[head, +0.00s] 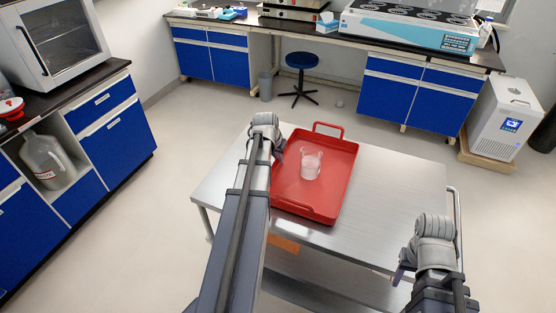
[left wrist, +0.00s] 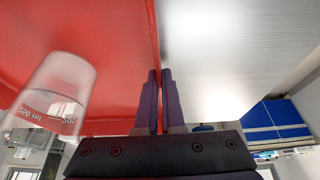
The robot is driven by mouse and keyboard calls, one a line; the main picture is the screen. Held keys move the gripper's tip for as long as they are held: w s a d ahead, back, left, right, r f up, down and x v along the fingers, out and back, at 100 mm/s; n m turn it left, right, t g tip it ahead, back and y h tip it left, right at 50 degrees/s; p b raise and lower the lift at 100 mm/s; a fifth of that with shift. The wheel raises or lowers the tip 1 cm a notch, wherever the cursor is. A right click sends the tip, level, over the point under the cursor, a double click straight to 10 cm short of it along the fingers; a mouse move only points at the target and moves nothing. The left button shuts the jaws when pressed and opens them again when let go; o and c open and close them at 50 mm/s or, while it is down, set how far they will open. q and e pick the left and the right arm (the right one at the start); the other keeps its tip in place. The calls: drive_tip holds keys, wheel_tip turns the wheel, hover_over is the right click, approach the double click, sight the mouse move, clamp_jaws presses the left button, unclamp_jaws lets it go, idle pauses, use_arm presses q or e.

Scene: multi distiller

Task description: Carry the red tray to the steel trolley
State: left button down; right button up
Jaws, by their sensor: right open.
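The red tray (head: 332,205) lies flat on the steel trolley (head: 395,200), over its left half, with a handle at its far and near ends. A clear beaker (head: 311,165) stands inside the tray. My left gripper (head: 279,153) is at the tray's left wall. In the left wrist view the two fingers of my left gripper (left wrist: 160,75) are close together with the tray's thin red wall between them, and the beaker (left wrist: 55,95) shows beside them. My right gripper (head: 402,272) is open and empty, near the trolley's front right corner, apart from the tray.
Blue cabinets with a dark counter (head: 105,82) stand at the left, with a large bottle (head: 47,160) in a niche. A back bench (head: 340,40) holds equipment. A stool (head: 302,62) and a white chiller (head: 505,118) stand by it. The floor around the trolley is clear.

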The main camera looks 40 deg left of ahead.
use_arm(q)
drive_tip(key=c, duration=1.5)
unclamp_jaws()
drive_tip(key=shift+f, duration=0.1)
drive_tip(key=o, duration=0.5)
drive_tip(key=shift+c, duration=0.2)
drive_tip(key=p+v, duration=1.1)
drive_tip(key=v, duration=0.1)
